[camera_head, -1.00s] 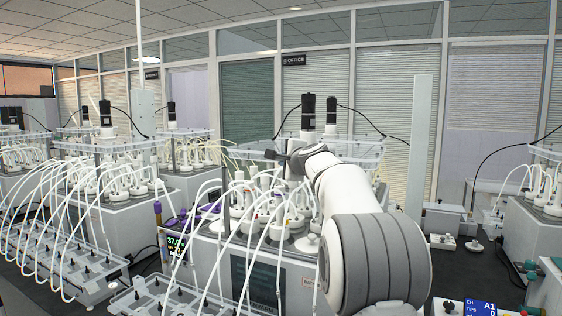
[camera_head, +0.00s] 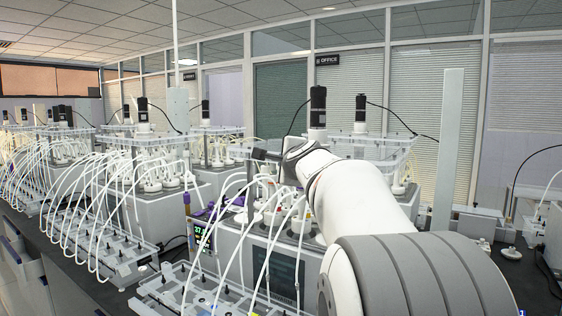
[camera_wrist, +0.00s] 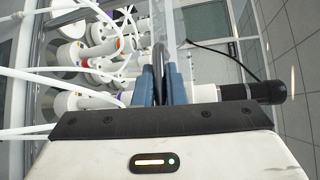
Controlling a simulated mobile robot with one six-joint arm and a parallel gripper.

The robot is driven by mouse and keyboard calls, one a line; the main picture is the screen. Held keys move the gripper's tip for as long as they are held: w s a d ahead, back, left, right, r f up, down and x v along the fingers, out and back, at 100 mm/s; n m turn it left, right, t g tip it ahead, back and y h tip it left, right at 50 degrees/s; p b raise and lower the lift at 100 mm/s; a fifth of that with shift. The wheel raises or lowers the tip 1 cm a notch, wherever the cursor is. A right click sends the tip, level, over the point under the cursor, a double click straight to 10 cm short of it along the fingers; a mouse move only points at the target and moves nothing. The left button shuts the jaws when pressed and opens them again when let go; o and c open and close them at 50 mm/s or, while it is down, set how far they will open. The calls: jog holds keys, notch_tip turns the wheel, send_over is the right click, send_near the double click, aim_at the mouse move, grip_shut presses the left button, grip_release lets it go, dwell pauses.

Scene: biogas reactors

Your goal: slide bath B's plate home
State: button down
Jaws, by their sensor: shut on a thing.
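The clear plate (camera_head: 378,150) lies flat over the nearest bath (camera_head: 235,250), around its black-topped motor (camera_head: 318,107). I cannot read a letter on this bath. In the wrist view the plate shows as a clear band (camera_wrist: 172,28) running up from my gripper (camera_wrist: 162,72). The blue fingers are shut on a dark curved piece that looks like the plate's handle. In the head view my gripper (camera_head: 268,157) is at the plate's left part, and my arm hides much of the plate's near side. How the plate sits on its supports cannot be made out.
White-capped bottles (camera_wrist: 72,53) with white tubes stand under the plate, close beside my gripper. More tubes arch to a rack (camera_head: 170,292) in front. A tall pale post (camera_head: 450,140) stands right of the bath. Other baths (camera_head: 150,195) stand to the left.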

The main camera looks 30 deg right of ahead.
jog(key=shift+a+f, duration=0.15)
jog(key=shift+f, duration=0.1)
jog(key=c, duration=1.7)
grip_release()
jog(key=shift+s+a+r, duration=0.1)
jog(key=shift+a+r, duration=0.05)
jog(key=shift+a, duration=0.05)
jog(key=shift+o, duration=1.1)
jog(key=shift+d, duration=0.15)
jog(key=v, duration=0.7)
jog(key=shift+s+b, duration=0.3)
jog(key=shift+s, duration=0.1)
